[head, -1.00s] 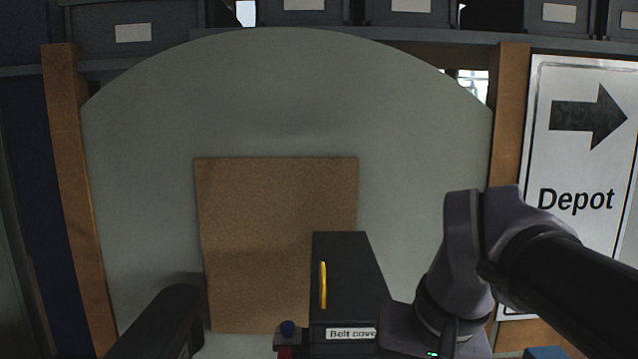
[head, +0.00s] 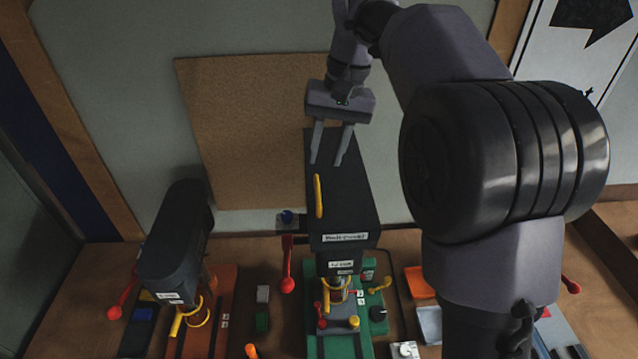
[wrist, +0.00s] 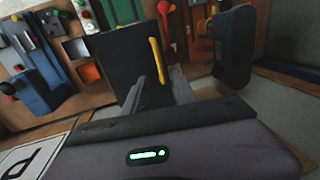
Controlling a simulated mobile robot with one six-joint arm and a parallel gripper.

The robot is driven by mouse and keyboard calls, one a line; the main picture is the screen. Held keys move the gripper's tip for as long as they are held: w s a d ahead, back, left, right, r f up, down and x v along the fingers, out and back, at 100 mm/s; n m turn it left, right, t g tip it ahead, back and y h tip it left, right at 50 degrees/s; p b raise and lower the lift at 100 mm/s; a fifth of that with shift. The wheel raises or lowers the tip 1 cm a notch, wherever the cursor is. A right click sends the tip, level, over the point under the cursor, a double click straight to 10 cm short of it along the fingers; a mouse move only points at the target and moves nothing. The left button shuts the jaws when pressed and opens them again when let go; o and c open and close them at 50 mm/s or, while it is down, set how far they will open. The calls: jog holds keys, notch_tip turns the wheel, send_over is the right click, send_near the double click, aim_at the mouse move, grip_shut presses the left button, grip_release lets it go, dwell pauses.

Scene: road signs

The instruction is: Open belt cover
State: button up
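The belt cover (head: 343,205) is a black box-like lid with a white label on its front edge and a yellow bar handle (head: 319,196) on its top left. It looks shut on the machine with the green base. My gripper (head: 326,162) is open, its two fingers pointing down over the rear part of the cover, behind the handle. In the wrist view the cover (wrist: 118,72) and the handle (wrist: 159,58) lie ahead of the open fingers (wrist: 160,88). Nothing is between the fingers. Whether the fingertips touch the cover is unclear.
A second black machine head (head: 175,240) stands to the left, with a red lever (head: 122,300). Another red lever (head: 288,270) is just left of the belt cover. A brown board (head: 240,130) leans behind. Several small parts lie on the wooden bench (head: 75,300).

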aim_at(318, 185)
jog(key=f, duration=0.3)
jog(key=a+f, duration=0.1)
jog(key=f, duration=0.1)
jog(key=shift+s+f+b, duration=0.15)
jog(key=shift+s+b, duration=0.05)
jog(key=shift+b, duration=0.15)
jog(key=shift+w+a+f, duration=0.15)
jog(key=shift+f, duration=0.4)
grip_shut()
dwell(0.5)
